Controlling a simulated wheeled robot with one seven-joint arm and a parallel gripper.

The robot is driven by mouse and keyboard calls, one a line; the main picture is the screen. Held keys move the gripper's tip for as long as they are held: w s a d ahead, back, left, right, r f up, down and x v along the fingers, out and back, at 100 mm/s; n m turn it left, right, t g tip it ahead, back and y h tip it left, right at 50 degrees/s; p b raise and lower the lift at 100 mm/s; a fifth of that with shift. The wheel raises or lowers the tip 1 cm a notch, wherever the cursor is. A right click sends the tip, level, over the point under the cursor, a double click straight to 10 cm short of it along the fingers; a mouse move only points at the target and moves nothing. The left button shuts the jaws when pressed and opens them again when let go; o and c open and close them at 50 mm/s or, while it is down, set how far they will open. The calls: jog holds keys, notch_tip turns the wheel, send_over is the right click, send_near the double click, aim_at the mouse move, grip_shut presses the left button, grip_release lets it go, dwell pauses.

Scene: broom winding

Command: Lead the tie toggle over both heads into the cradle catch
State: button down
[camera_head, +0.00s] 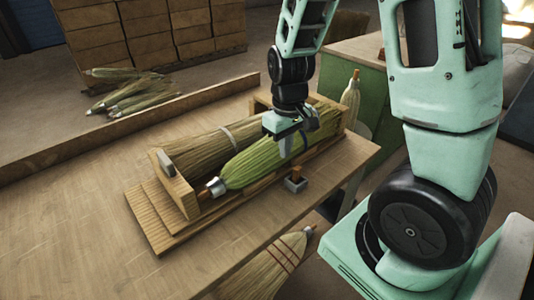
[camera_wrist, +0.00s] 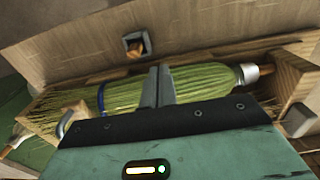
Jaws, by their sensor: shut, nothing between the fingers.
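Two broom heads lie side by side in the wooden cradle (camera_head: 176,190): a brownish one (camera_head: 195,146) at the back and a green one (camera_head: 245,168) in front. A pale band (camera_head: 228,135) crosses the brownish head. In the wrist view a blue band (camera_wrist: 102,98) crosses the green head (camera_wrist: 200,84). A small brown wooden piece, apparently the toggle (camera_head: 296,175), sits in the grey square catch (camera_head: 296,187) in front of the cradle; the catch also shows in the wrist view (camera_wrist: 126,44). My gripper (camera_head: 284,150) is shut and empty, its fingertips over the green head.
The cradle stands on a wooden bench (camera_head: 90,215) with free room at left. Loose broom heads (camera_head: 125,95) lie behind the bench's back ledge. Another broom (camera_head: 270,268) is below the front edge, and one (camera_head: 351,98) stands by a green cabinet.

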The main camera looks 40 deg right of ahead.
aim_at(267, 154)
notch_tip(267, 154, down, 8)
jog(key=shift+s+f+b, duration=0.1)
jog(key=shift+f+b, duration=0.15)
jog(key=shift+b, duration=0.3)
jog(key=w, duration=0.1)
jog(key=w+p, duration=0.1)
jog(key=w, duration=0.1)
jog(key=shift+a+f, duration=0.1)
jog(key=shift+f, duration=0.1)
jog(key=shift+w+f, duration=0.1)
jog(key=shift+w, duration=0.45)
jog(key=shift+w+p, duration=0.55)
jog(key=shift+w, duration=1.1)
jog(key=shift+s, duration=0.1)
